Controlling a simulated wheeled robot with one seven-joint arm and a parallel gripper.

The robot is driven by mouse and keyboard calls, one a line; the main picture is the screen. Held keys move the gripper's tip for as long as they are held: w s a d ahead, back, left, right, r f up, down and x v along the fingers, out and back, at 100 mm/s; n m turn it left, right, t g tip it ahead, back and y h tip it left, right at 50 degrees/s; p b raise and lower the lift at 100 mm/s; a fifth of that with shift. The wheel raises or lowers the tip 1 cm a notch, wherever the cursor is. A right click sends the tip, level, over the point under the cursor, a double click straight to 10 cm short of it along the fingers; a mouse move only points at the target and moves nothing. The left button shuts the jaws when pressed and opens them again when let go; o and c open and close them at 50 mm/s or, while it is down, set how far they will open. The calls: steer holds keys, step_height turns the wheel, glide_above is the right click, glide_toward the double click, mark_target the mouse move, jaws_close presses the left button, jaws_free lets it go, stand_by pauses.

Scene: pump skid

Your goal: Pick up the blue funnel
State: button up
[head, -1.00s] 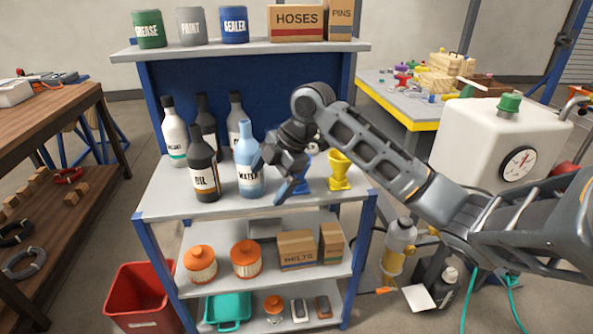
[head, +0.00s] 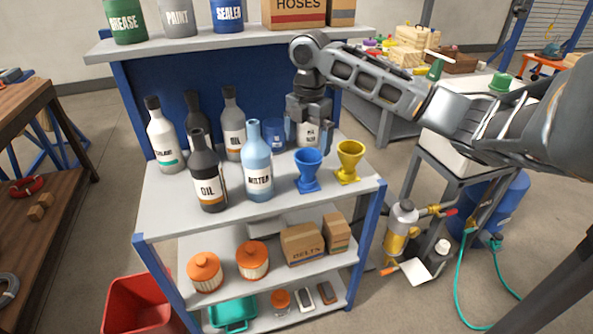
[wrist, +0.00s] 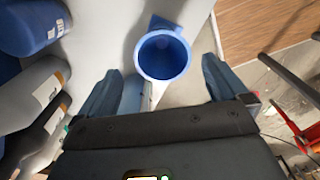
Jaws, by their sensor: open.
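The blue funnel (head: 308,170) stands upright, wide mouth up, on the top work shelf of the blue-framed rack, between the blue water bottle (head: 258,165) and the yellow funnel (head: 349,162). My gripper (head: 308,142) points down just above and behind the blue funnel, open and empty. In the wrist view the blue funnel's round mouth (wrist: 163,56) lies between and slightly beyond the two fingertips (wrist: 160,68), with no finger seen touching it. The yellow funnel does not show in the wrist view.
The dark oil bottle (head: 208,175) and several other bottles stand to the left. A small white container (head: 307,133) and a blue can (head: 274,134) are behind the blue funnel. The shelf's front strip (head: 240,215) is clear. An upper shelf (head: 170,44) holds cans and boxes.

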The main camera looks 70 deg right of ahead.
mark_target(308, 155)
step_height(308, 155, down, 7)
steer(key=shift+s+a+f+p, duration=0.1)
steer(key=shift+s+a+p, duration=0.05)
steer(key=shift+p, duration=0.35)
steer(key=shift+c, duration=0.5)
steer(key=c, duration=1.1)
